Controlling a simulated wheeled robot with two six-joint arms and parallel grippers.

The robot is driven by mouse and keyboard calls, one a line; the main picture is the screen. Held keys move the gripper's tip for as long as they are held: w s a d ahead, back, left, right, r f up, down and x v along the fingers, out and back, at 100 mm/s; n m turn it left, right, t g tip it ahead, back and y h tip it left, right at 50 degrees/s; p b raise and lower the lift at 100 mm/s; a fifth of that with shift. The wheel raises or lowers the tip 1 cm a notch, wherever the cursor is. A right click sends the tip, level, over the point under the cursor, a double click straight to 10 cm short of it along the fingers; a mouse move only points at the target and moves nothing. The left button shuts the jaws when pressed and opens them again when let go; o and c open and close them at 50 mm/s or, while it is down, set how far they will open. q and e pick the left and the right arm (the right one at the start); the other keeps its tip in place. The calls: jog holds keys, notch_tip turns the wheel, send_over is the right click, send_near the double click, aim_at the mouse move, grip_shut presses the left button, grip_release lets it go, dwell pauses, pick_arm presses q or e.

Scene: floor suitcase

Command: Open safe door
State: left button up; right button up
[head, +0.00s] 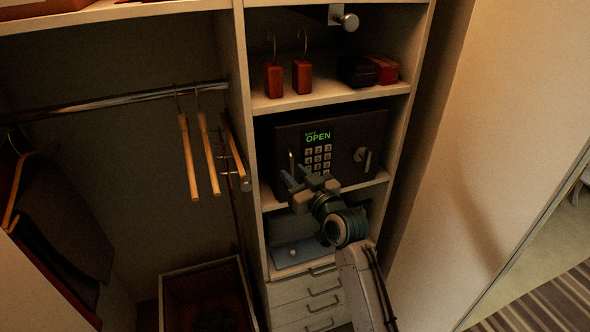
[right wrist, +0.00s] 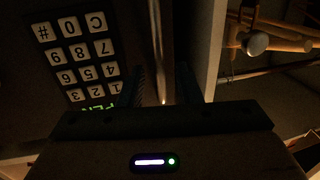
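The dark safe (head: 345,131) sits on the middle shelf with its door shut. Its display (head: 317,136) reads OPEN in green above a keypad (head: 317,158), which also shows upside down in the right wrist view (right wrist: 78,55). A thin upright handle (head: 291,161) is on the door's left side, and a lever or knob (head: 365,158) is on its right. My right gripper (head: 296,176) is at the lower left of the safe's front. In the right wrist view its fingers (right wrist: 162,88) are apart, with the upright bar (right wrist: 166,45) appearing between them; contact is unclear. My left gripper is not in view.
Wooden hangers (head: 208,155) hang at the left, close to the upright panel (head: 241,130). Drawers (head: 309,298) are below. A pale panel (head: 480,140) stands at the right.

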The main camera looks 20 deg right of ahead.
jog(key=shift+w, duration=0.2)
jog(key=shift+a, duration=0.1)
grip_shut()
jog(key=shift+s+f, duration=0.1)
